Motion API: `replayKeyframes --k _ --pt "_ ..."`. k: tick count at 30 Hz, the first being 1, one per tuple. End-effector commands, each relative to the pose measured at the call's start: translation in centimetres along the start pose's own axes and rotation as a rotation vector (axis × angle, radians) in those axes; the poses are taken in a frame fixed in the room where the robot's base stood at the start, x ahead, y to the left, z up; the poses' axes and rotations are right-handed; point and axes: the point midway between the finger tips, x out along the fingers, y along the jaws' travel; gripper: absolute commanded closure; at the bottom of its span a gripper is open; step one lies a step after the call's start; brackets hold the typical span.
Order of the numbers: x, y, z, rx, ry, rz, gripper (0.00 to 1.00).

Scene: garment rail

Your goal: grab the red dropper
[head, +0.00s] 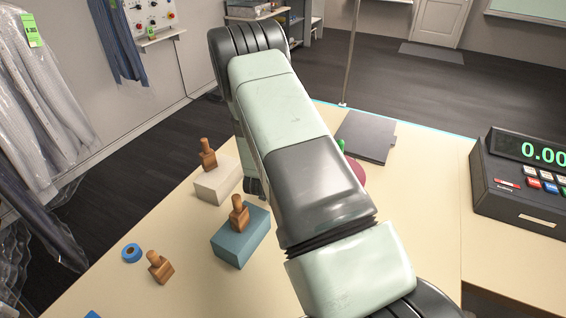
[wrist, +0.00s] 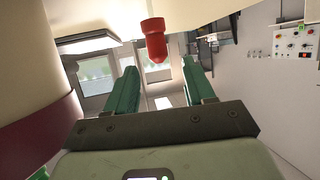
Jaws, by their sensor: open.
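The red dropper (wrist: 155,42) shows in the wrist view at the top middle, with a rounded tip and a wider collar. It lies ahead of my gripper (wrist: 161,68), in line with the gap between the two green fingers and a little left of its centre. The fingers are apart with nothing between them. I cannot tell how far the dropper is from the fingertips. In the head view my arm covers the middle of the table, and I cannot make out the dropper there.
A large cream form with a maroon band (wrist: 38,137) stands close on the left in the wrist view. In the head view, wooden-handled blocks, one on a white box (head: 217,183) and one on a blue box (head: 240,240), stand left of my arm. A register (head: 520,185) stands right.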

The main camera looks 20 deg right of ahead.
Motion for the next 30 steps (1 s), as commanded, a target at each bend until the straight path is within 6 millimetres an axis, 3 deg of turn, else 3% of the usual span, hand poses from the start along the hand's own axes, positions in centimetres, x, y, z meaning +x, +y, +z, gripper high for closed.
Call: replayKeyframes --k 4,15,25,30 --pt "0.9 0.0 1.2 0.002 0.002 0.001 0.46" --pt "5.1 0.1 1.2 0.001 0.001 0.002 0.46" --pt "5.5 0.0 1.1 0.001 0.001 0.001 0.46" --pt "5.5 0.0 1.1 0.001 0.001 0.001 0.72"
